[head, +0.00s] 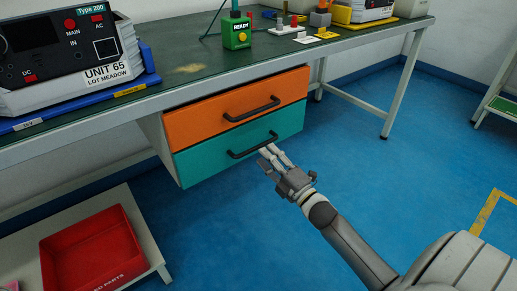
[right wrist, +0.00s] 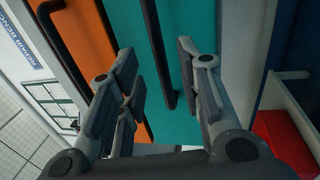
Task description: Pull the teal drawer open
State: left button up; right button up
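The teal drawer (head: 218,158) is the lower of two drawers under the workbench, and its front looks flush with the orange drawer (head: 200,120) above. Its black bar handle (head: 245,151) is also in the right wrist view (right wrist: 158,50), running between my fingers. In the right wrist view my right gripper (right wrist: 160,60) is open, with a finger on each side of the bar and visible gaps. Whether the fingertips reach past the bar is hard to tell. My left gripper is out of view.
The workbench (head: 190,80) carries a black tester unit (head: 65,45) and a green READY box (head: 237,35). A red bin (head: 95,250) sits on a low white table at lower left. Blue floor (head: 350,150) is clear in front of the drawers and to the right.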

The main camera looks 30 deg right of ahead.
aim_at(258, 146)
jog(key=shift+b+x, duration=0.6)
jog(key=shift+x, duration=2.1)
grip_shut()
